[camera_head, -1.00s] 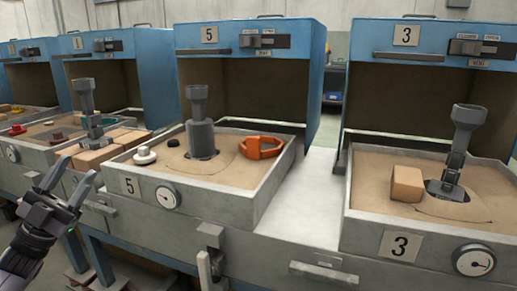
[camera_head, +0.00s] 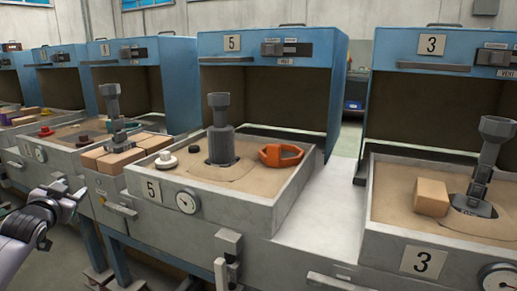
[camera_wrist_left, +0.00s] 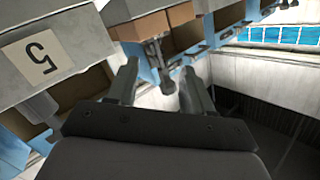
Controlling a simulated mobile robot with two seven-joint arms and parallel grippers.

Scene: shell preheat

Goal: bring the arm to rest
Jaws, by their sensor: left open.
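My left gripper (camera_head: 66,188) is at the lower left in the head view, in front of the row of stations and left of the station 5 tray (camera_head: 258,213). In the left wrist view its two fingers (camera_wrist_left: 160,88) stand apart with nothing between them. The tray's front with the number 5 plate (camera_wrist_left: 38,57) shows at the upper left there. The gripper appears clear of the trays. My right gripper is not in view.
Station 5's sand tray holds a grey post (camera_head: 221,140), an orange handle-like piece (camera_head: 282,156) and a white knob (camera_head: 166,160). Station 3 (camera_head: 423,262) at the right holds a tan block (camera_head: 431,197) and a grey tool (camera_head: 485,165). Tan bricks (camera_head: 112,158) lie left of tray 5.

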